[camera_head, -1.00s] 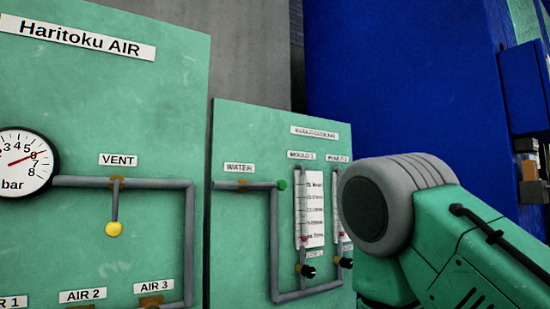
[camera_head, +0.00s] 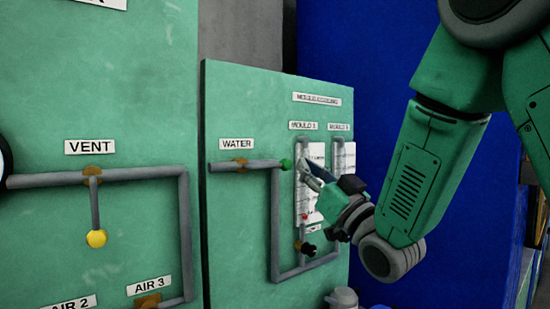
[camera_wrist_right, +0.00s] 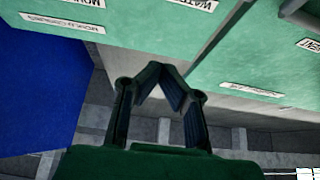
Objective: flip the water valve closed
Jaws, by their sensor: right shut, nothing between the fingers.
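The water valve (camera_head: 240,160) sits on the pipe under the WATER label (camera_head: 237,144). Its lever lies level along the pipe, with a green knob (camera_head: 286,164) at the right end. My right gripper (camera_head: 304,170) is just right of the green knob, in front of the mould 1 flow gauge. Whether it touches the knob cannot be told. In the right wrist view the gripper (camera_wrist_right: 160,72) has its fingertips together and empty. My left gripper is not in view.
The vent valve with a yellow knob (camera_head: 96,238) hangs on the left panel. The flow gauges, with a black knob (camera_head: 307,248) below, are beside and behind my right gripper. A blue wall (camera_head: 385,60) stands behind.

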